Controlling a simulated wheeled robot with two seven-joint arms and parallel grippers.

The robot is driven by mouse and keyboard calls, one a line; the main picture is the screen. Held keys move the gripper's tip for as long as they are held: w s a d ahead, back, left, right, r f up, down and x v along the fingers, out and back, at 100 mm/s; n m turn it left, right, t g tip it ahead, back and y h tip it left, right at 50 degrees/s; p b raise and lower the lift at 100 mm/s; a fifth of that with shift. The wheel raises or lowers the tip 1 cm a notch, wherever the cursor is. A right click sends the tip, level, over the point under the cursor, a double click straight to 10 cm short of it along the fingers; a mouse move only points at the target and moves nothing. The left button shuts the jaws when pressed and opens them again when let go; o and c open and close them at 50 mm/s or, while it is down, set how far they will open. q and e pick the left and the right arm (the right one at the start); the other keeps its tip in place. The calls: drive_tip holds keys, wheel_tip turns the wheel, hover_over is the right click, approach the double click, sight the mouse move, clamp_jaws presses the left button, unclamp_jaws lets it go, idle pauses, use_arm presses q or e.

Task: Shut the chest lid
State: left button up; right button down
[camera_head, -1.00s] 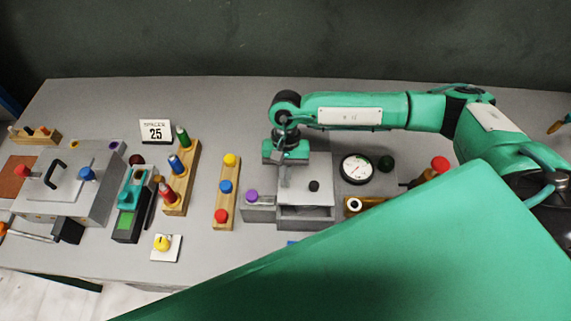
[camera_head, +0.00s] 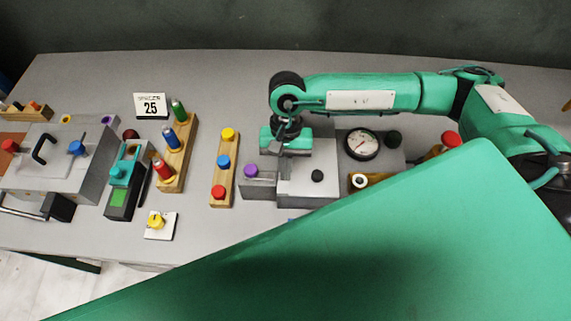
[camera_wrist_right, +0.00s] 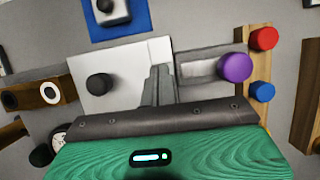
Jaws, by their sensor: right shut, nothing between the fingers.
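The chest is a small grey box (camera_head: 305,202) with a pale lid (camera_head: 304,183) that has a black knob (camera_head: 317,176). The lid lies about flat over the box; whether it is fully seated I cannot tell. In the right wrist view the lid (camera_wrist_right: 122,62) and its knob (camera_wrist_right: 99,86) are plain. My right gripper (camera_head: 282,167) points down over the lid's left back part, beside the knob. Its fingers (camera_wrist_right: 158,85) are shut with nothing between them; contact with the lid is unclear. My left gripper is not in view.
A side tray with a purple knob (camera_head: 250,170) sticks out left of the chest. A wooden block with coloured knobs (camera_head: 223,180) stands further left. A gauge (camera_head: 362,144) and a wooden block with a white ring (camera_head: 360,181) are at right.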

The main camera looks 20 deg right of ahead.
drive_tip(key=shift+s+f, duration=0.15)
drive_tip(key=shift+s, duration=0.05)
drive_tip(key=shift+w+r, duration=0.2)
drive_tip(key=shift+r, duration=0.1)
drive_tip(key=b+v, duration=0.4)
drive_tip(key=v, duration=0.9)
drive_tip(key=shift+d+r, duration=0.15)
drive_tip(key=shift+r, duration=0.05)
